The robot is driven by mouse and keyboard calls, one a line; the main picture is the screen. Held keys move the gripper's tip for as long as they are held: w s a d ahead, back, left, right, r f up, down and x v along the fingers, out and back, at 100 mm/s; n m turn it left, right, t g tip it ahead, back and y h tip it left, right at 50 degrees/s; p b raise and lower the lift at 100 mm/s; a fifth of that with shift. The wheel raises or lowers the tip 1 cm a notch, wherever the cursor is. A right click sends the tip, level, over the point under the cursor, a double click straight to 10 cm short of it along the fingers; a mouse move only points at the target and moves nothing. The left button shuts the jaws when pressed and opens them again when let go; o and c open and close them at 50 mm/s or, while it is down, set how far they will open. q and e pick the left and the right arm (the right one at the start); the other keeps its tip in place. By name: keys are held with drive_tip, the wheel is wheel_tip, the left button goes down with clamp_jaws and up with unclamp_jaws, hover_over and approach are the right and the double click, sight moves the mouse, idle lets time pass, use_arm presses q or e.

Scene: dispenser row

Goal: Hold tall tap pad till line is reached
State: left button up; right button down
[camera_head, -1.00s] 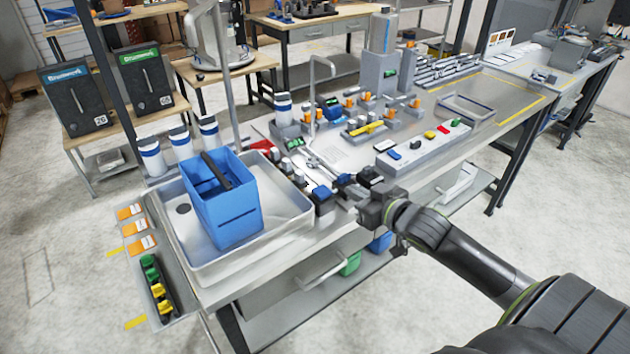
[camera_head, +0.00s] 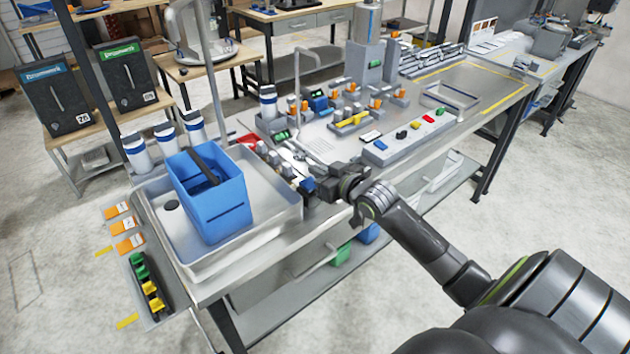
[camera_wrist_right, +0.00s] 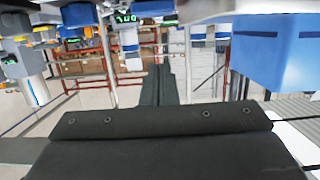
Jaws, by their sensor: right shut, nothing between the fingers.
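A blue container (camera_head: 228,214) with a dark line on its front stands in the grey basin (camera_head: 284,213) at left. A tall bent pipe (camera_head: 213,82), perhaps the tall tap, rises behind it. A shorter curved tap (camera_head: 297,85) stands further right. A small blue pad (camera_head: 307,185) is at the bench's front edge; I cannot tell which tap it serves. My right gripper (camera_head: 317,176) is shut and empty beside that pad; contact is unclear. In the right wrist view its closed fingers (camera_wrist_right: 158,82) point ahead, with a blue container (camera_wrist_right: 278,48) at upper right. My left gripper is not in view.
White-and-blue cups (camera_head: 166,139) stand behind the basin. A panel with coloured buttons (camera_head: 412,137) and several small fixtures occupy the bench to the right. A wire frame (camera_head: 450,97) sits further right. Orange cards (camera_head: 122,226) lie left of the basin.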

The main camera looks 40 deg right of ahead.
sight(310, 184)
drive_tip(key=f, duration=0.1)
drive_tip(key=w+f, duration=0.1)
drive_tip(key=f, duration=0.1)
drive_tip(key=shift+w, duration=0.2)
drive_tip(key=shift+f, duration=0.7)
